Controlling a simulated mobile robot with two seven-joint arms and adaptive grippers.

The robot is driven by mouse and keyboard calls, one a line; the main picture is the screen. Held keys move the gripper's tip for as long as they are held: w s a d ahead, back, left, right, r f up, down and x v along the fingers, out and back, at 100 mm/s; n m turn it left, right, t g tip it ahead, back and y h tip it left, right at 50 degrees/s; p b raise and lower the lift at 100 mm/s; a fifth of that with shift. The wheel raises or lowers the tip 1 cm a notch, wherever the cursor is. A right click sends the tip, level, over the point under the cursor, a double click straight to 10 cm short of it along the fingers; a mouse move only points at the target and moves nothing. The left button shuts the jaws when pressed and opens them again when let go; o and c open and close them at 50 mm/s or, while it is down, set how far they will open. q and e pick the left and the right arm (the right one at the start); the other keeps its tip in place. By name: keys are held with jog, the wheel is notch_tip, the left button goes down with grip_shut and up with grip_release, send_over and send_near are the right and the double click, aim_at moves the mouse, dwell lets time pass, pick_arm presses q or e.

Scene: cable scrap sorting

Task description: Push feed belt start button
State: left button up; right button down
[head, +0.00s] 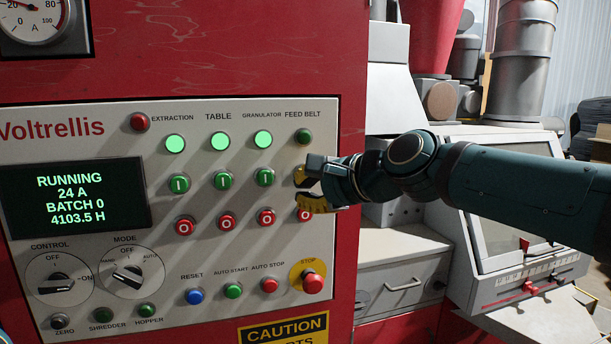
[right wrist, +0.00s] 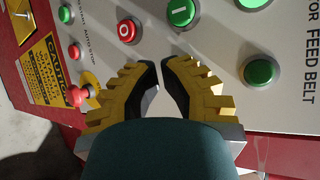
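The feed belt column is at the right of the control panel (head: 120,225), under the "FEED BELT" label. Its lamp (head: 303,136) is dark green and unlit; it also shows in the right wrist view (right wrist: 260,72). The feed belt start button is hidden behind my right gripper (head: 298,190) in the head view, and behind its fingers in the wrist view. The red feed belt stop button (head: 305,214) shows partly below the fingers. My right gripper's yellow fingers (right wrist: 161,66) nearly meet at the tips, with nothing seen between them. I cannot tell whether they touch the panel. My left gripper is out of view.
Lit lamps stand over the extraction, table and granulator columns. The granulator start button (head: 265,177) and stop button (head: 266,217) are close left of the gripper. A red emergency stop (head: 313,284) sticks out below. The display (head: 76,198) reads RUNNING.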

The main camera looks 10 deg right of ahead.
jog(key=shift+w, duration=0.25)
jog(key=shift+w, duration=0.45)
dwell(0.7)
jog(key=shift+s, duration=0.9)
jog(key=s+p, duration=0.1)
jog(key=s, duration=0.4)
jog(key=shift+d, duration=0.1)
dwell(0.4)
dwell(0.5)
